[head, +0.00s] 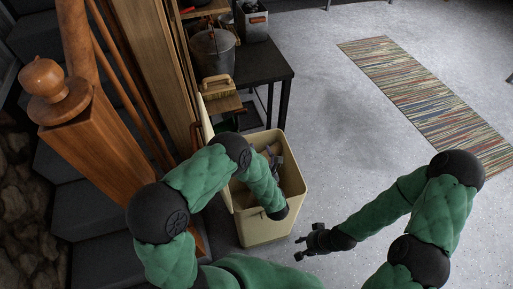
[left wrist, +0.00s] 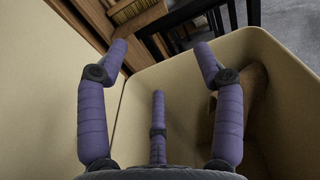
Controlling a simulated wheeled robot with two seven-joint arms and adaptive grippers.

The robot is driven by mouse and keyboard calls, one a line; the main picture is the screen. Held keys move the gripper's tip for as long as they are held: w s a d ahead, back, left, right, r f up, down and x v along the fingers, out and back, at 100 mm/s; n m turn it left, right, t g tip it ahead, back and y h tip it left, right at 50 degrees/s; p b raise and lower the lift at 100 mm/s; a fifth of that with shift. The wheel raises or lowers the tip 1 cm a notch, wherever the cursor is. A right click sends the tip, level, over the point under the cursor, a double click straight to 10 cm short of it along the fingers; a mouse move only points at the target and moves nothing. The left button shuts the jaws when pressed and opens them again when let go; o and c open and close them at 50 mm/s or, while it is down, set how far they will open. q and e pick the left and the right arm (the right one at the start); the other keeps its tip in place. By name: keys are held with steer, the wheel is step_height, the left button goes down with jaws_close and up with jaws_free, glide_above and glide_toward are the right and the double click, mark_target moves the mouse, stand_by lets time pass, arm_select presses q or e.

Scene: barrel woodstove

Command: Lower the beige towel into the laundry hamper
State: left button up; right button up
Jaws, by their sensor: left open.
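The cream laundry hamper (head: 266,229) stands on the floor with its lid (head: 206,118) raised on the left side. My left gripper (head: 274,158) is over the hamper's mouth, its fingers spread and empty. In the left wrist view the left gripper (left wrist: 160,62) shows its purple fingers wide apart, with the hamper's wall (left wrist: 180,92) around and below them. A tan-brown cloth, apparently the beige towel (left wrist: 243,104), lies inside against the right wall, apart from the fingers. My right gripper (head: 309,240) is open and empty, right of the hamper, above the floor.
A dark table (head: 258,62) with a metal bucket (head: 213,50) stands behind the hamper. A wooden stair post (head: 92,130) and dark steps are on the left. A striped rug (head: 425,95) lies at the right. The grey floor between is clear.

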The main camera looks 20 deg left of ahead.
arm_select(q)
steer(key=v, duration=0.9)
stand_by(0.6)
